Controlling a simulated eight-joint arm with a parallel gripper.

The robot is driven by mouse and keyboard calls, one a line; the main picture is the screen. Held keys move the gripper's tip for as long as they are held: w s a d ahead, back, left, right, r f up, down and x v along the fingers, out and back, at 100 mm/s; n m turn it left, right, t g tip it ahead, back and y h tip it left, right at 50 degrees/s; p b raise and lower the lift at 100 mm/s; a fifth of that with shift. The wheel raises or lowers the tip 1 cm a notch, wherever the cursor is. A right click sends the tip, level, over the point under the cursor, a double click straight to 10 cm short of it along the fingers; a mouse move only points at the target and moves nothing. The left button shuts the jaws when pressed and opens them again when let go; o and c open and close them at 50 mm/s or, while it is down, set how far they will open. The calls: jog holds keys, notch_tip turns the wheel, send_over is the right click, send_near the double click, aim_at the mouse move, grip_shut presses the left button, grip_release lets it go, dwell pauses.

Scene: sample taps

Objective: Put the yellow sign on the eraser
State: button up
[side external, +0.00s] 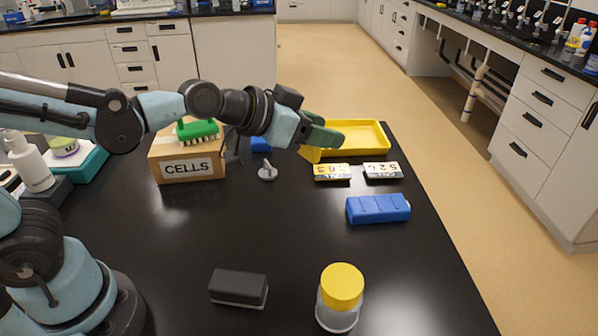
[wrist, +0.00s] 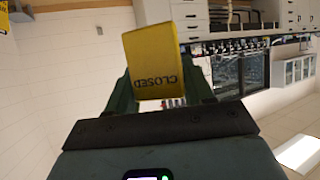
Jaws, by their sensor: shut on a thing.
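My gripper (side external: 322,138) is shut on the yellow sign (wrist: 153,62) and holds it above the far part of the black table. In the wrist view the sign stands between the two green fingers, its word CLOSED upside down. In the side view only a small yellow part of the sign (side external: 310,154) shows below the fingers, in front of the yellow tray. The eraser (side external: 238,287), a dark block with a pale underside, lies on the table near the front, well apart from my gripper. Nothing lies on top of it.
A jar with a yellow lid (side external: 341,290) stands right of the eraser. A blue block (side external: 378,209), two number plates (side external: 332,172), a yellow tray (side external: 366,137), a small grey piece (side external: 267,170) and a CELLS box (side external: 187,168) stand farther back. The table's middle is clear.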

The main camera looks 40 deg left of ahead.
jog(key=s+a+r+n+t+y, duration=0.1)
jog(key=s+a+n+y, duration=0.1)
jog(key=a, duration=0.4)
jog(key=s+a+r+n+y, duration=0.1)
jog(key=a+n+y, duration=0.1)
jog(key=a, duration=0.4)
jog(key=s+f, duration=0.4)
jog(key=w+r+m+h, duration=0.2)
jog(key=w+r, duration=0.2)
jog(key=r, duration=0.4)
jog(key=s+d+m+g+h, duration=0.2)
jog(key=d+m+h, duration=0.2)
jog(key=d, duration=0.1)
jog(key=s+d+f+m+g+h, duration=0.3)
jog(key=s+d+m+g, duration=0.4)
jog(key=s, duration=0.5)
jog(key=s+d+f+m+g+h, duration=0.3)
jog(key=s+d+m+g, duration=0.35)
jog(key=s+d, duration=0.4)
send_over(260, 288)
jog(key=shift+f, duration=3.6)
jog(key=shift+m+t, duration=0.25)
jog(key=shift+t, duration=0.1)
jog(key=shift+f, duration=2)
